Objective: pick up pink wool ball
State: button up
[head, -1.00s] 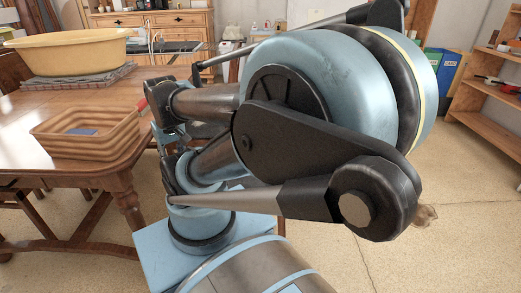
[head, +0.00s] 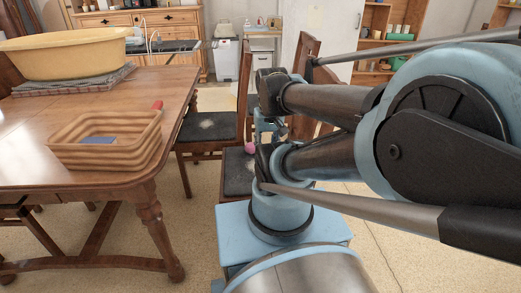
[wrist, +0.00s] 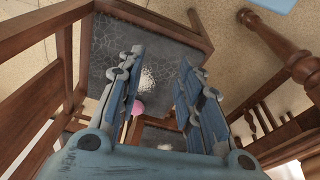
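The pink wool ball (wrist: 138,108) shows in the wrist view near the edge of a dark chair seat (wrist: 105,58), partly behind the left finger. In the head view a small pink spot (head: 251,148), probably the same ball, shows beside my arm above a dark seat (head: 238,180). My gripper (wrist: 160,75) is open in the wrist view, with its two blue fingers apart and nothing held between them. The ball appears beyond the fingers, and I cannot tell how far.
A wooden table (head: 170,100) stands at left with a woven basket (head: 105,143) and a yellow tub (head: 65,55). Wooden chairs (head: 205,125) stand close by the table. A turned wooden leg (wrist: 285,50) shows at right in the wrist view. Bare floor (head: 190,220) lies in front.

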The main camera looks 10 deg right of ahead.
aim_at(250, 148)
jog(key=u, duration=0.15)
jog(key=k, duration=1.05)
jog(key=u, duration=0.7)
jog(key=i, duration=1)
jog(key=z, duration=0.05)
